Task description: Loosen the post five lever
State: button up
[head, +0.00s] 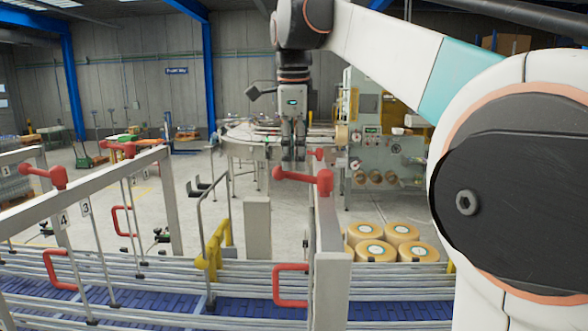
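A red lever (300,177) sits on top of the near end of a grey rail at the centre, its handle pointing left from its hub. No number is readable on its post, so I cannot tell whether it is post five. Another red lever (45,175) is at the left, near posts with number plates 4 (63,220) and 3 (86,208). A further red lever (117,148) stands behind it. My gripper (293,158) points down just above the central lever in the picture. Its two fingers look apart and empty; the depth gap to the lever is unclear.
Several tape rolls (375,250) lie on the right. A packing machine (385,135) stands behind. My arm covers the right side.

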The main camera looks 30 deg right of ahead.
aim_at(294, 173)
jog(key=f, duration=0.1)
jog(key=w+f, duration=0.1)
jog(key=f, duration=0.1)
jog(key=shift+d+f, duration=0.15)
jog(key=shift+f, duration=0.1)
jog(key=shift+s+f, duration=0.1)
jog(key=shift+f, duration=0.3)
jog(key=shift+d, duration=0.15)
grip_shut()
